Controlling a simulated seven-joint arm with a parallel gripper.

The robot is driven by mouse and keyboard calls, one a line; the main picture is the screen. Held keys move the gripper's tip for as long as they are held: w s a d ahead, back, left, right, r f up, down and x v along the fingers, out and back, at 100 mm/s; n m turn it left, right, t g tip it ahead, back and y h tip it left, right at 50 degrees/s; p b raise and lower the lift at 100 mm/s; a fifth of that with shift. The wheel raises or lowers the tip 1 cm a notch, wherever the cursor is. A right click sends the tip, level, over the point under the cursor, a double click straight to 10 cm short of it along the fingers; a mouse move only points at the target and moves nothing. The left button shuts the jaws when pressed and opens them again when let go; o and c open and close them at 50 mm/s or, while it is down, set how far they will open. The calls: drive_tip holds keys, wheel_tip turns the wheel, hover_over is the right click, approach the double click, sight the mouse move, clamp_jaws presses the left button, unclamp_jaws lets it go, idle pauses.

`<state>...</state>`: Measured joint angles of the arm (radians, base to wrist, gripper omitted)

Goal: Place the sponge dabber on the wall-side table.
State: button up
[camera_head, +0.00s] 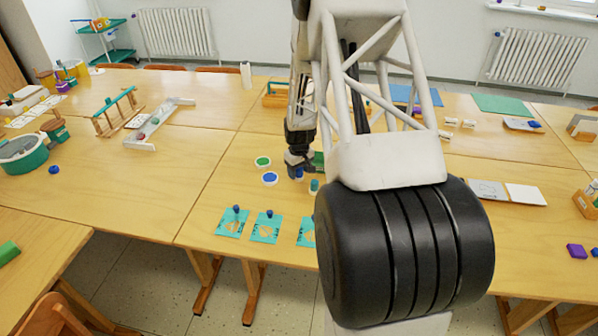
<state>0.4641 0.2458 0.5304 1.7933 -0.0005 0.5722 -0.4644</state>
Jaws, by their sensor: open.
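My gripper (298,168) is open and points down over the middle table, left of my large white and black arm links. A small dark-blue piece (299,174), possibly a sponge dabber, is right at its fingertips; I cannot tell whether they touch. A teal piece (314,186) of similar size stands just right of it, close to my arm. Small dark-blue knobs stand on two teal stencil cards (231,226) nearer the front edge. Which piece is the sponge dabber is not clear. The back row of tables (210,95) lies toward the radiator wall.
A green paint dish (262,162) and a blue paint dish (270,179) lie just left of my gripper. A white bottle (246,75) stands at the back. A wooden rack (115,108) and a grey channel (160,125) occupy the left. My arm hides much of the table's right part.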

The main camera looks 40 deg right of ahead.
wheel_tip(320, 180, up, 12)
idle(0.6)
drive_tip(key=shift+r, duration=0.1)
idle(0.5)
drive_tip(key=s+a+r+t, duration=0.1)
drive_tip(key=s+a+r, duration=0.6)
drive_tip(key=a+r, duration=0.25)
drive_tip(key=s+a+r, duration=0.7)
drive_tip(key=a+r, duration=0.2)
drive_tip(key=a, duration=0.2)
drive_tip(key=s+a+r, duration=0.1)
drive_tip(key=s+a, duration=0.3)
drive_tip(key=s, duration=0.3)
drive_tip(key=s+a+r+t, duration=0.1)
drive_tip(key=s+a+r, duration=0.1)
drive_tip(key=s+a, duration=0.2)
drive_tip(key=s+a+r, duration=0.2)
drive_tip(key=s+a, duration=0.2)
drive_tip(key=s, duration=0.7)
drive_tip(key=shift+t, duration=0.3)
